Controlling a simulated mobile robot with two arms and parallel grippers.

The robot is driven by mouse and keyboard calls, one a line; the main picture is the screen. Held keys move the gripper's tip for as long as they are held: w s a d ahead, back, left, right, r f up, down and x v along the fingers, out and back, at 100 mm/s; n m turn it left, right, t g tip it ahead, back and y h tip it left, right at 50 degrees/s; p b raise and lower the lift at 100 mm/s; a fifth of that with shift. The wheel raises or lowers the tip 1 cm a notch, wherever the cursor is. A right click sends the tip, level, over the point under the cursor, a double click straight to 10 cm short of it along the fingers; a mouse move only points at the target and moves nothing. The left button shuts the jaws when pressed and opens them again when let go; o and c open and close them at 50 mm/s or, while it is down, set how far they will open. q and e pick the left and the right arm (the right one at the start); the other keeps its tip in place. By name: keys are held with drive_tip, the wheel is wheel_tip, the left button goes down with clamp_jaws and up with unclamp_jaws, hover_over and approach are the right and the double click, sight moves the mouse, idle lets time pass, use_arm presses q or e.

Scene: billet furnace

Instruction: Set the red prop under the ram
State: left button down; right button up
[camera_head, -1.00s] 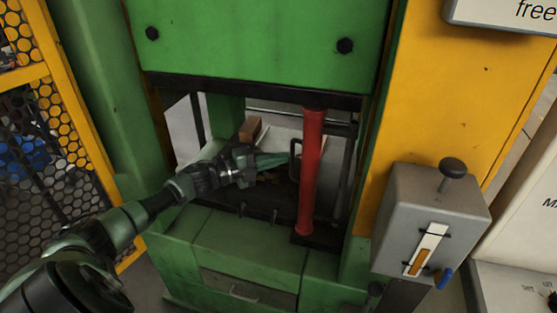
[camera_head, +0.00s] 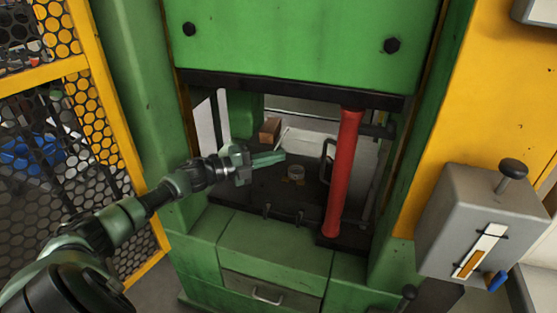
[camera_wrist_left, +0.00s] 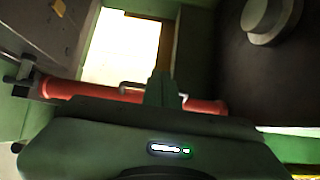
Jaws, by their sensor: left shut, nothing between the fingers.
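The red prop (camera_head: 344,172) stands nearly upright at the right of the press opening, its foot on the dark bed (camera_head: 268,200) and its top at the dark lower edge of the green ram (camera_head: 290,45). A dark loop handle (camera_head: 326,160) is on its left side. My left gripper (camera_head: 280,157) is shut and empty inside the opening, left of the handle and apart from it. In the left wrist view, the prop (camera_wrist_left: 70,89) runs across behind my shut gripper (camera_wrist_left: 166,80), which hides part of it. My right gripper is out of view.
A grey control box (camera_head: 475,225) with a black knob is at the right. A yellow mesh guard (camera_head: 75,150) stands at the left.

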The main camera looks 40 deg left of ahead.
use_arm(q)
drive_tip(key=s+d+f+n+g+y, duration=0.1)
drive_tip(key=s+d+f+n+y, duration=0.35)
drive_tip(key=d+f+n, duration=0.3)
drive_tip(key=s+d+f+n+g+y, duration=0.1)
drive_tip(key=s+d+f+n+y, duration=0.3)
drive_tip(key=d+f+n+y, duration=0.25)
drive_tip(key=s+d+f+n+g+h, duration=0.1)
drive_tip(key=s+d+f+n+g, duration=0.15)
drive_tip(key=s, duration=0.65)
drive_tip(key=s+d+f+n+g, duration=0.1)
drive_tip(key=s+d+n+g, duration=0.25)
drive_tip(key=s, duration=0.55)
drive_tip(key=s+d+f+n+g+h, duration=0.15)
drive_tip(key=s+g, duration=0.25)
drive_tip(key=s, duration=0.4)
wheel_tip(320, 180, down, 25)
drive_tip(key=s+g+p, duration=0.1)
drive_tip(key=s+p, duration=0.1)
drive_tip(key=s+a+f+g+y+p, duration=0.1)
drive_tip(key=s+a+f, duration=0.1)
drive_tip(key=s+f, duration=1.2)
drive_tip(key=s, duration=0.2)
drive_tip(key=shift+s+a, duration=0.15)
drive_tip(key=shift+s, duration=0.25)
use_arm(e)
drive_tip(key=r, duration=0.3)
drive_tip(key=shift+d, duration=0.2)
